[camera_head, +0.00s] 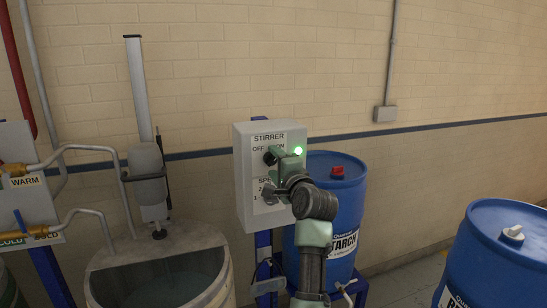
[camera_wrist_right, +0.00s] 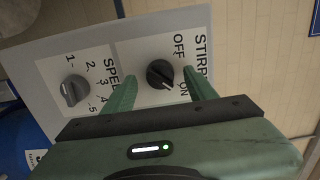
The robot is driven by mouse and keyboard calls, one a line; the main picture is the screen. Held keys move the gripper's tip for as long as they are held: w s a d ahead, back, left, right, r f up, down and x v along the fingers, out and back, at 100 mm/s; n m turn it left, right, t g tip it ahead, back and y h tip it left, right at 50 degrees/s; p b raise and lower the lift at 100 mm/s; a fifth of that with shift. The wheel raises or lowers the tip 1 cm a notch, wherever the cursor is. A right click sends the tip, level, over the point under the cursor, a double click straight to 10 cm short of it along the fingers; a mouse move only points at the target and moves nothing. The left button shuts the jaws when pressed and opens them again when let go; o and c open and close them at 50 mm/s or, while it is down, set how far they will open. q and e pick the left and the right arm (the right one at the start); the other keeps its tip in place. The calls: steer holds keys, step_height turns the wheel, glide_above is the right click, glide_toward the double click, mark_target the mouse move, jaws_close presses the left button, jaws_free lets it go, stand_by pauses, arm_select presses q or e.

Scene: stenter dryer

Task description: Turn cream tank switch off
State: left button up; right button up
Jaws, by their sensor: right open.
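The stirrer control box (camera_head: 243,180) is a pale grey box on a blue post. Its upper label reads STIRRER, OFF and ON. The black stirrer knob (camera_wrist_right: 160,74) shows in the wrist view, with its mark toward ON. A green lamp (camera_head: 299,150) glows at the box. My right gripper (camera_head: 279,166) is in front of the box, covering part of its face. In the wrist view its green fingers are open, one on each side of the knob, with visible gaps. Whether they reach knob depth is unclear. The cream tank (camera_head: 222,262) stands at lower left. My left gripper is out of view.
A grey speed dial (camera_wrist_right: 73,90) sits beside the stirrer knob. A blue starch drum (camera_head: 345,200) stands just behind my right arm, and another blue drum (camera_head: 500,250) is at far right. Warm and cold water pipes (camera_head: 75,150) are at left. The wall is behind.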

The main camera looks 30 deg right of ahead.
steer(key=shift+w+d, duration=0.1)
steer(key=shift+w, duration=0.4)
steer(key=shift+c, duration=0.4)
jaws_close()
